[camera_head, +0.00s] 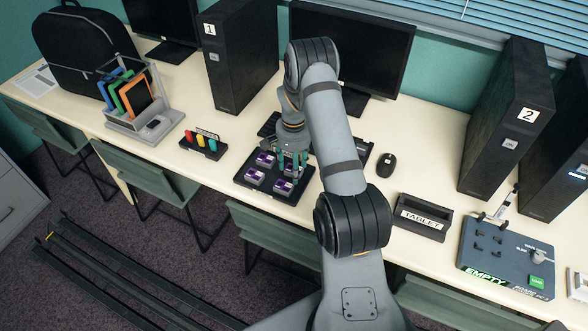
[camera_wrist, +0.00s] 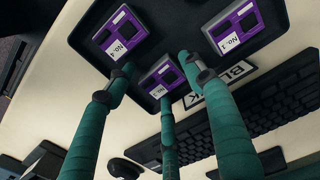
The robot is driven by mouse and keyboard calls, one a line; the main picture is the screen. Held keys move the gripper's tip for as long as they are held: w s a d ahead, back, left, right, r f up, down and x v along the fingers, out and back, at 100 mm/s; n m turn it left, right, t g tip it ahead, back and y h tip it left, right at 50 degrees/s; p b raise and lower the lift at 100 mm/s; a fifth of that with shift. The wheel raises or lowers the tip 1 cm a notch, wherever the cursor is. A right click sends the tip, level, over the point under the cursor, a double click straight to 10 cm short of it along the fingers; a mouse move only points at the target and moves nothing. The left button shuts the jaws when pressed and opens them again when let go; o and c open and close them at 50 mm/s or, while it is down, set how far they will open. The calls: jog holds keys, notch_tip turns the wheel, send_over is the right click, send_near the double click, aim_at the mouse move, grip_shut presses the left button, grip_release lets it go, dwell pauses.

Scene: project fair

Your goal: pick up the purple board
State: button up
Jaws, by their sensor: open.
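Several purple boards with white number labels lie on a black tray (camera_head: 271,173). In the head view one purple board (camera_head: 265,159) is at the back left, one (camera_head: 255,176) at the front left and one (camera_head: 283,187) at the front right. In the wrist view three show: the top-left board (camera_wrist: 121,35), the middle board (camera_wrist: 160,77) and the top-right board (camera_wrist: 231,29). My gripper (camera_head: 291,164) has teal fingers spread open above the tray's right back part. In the wrist view my gripper (camera_wrist: 162,78) frames the middle board, partly hiding it. It holds nothing; whether it touches is unclear.
A keyboard (camera_wrist: 275,105) and a mouse (camera_head: 386,163) lie close to the tray. A small stand with coloured pieces (camera_head: 200,143) is to its left. A tablet holder (camera_head: 423,217) and a blue panel (camera_head: 507,258) are to the right. Monitors and computer towers line the back.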

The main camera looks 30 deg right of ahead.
jog(key=shift+a+f, duration=0.1)
jog(key=shift+f, duration=0.05)
jog(key=shift+c, duration=1.2)
jog(key=c, duration=0.7)
jog(key=shift+c, duration=0.4)
